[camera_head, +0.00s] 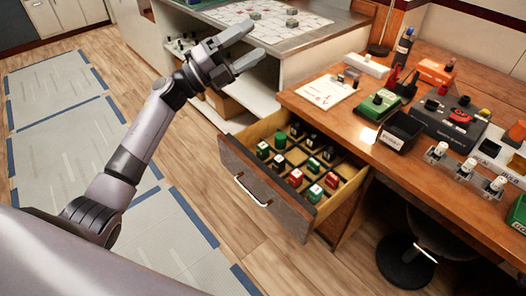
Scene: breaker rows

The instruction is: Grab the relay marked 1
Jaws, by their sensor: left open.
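An open drawer (232,160) pulled out from the wooden desk holds several small relays in a divided grid. My left gripper (257,42) is open and empty, raised beyond and left of the drawer, fingers pointing right and apart from the relays. My right gripper is not in view.
The desk (345,120) carries a green device (380,103), a black bin (401,131), a dark panel (450,122) and white-topped parts along its edge. A stool (405,262) stands below. A metal-topped bench (330,35) is behind. Open wooden floor lies left of the drawer.

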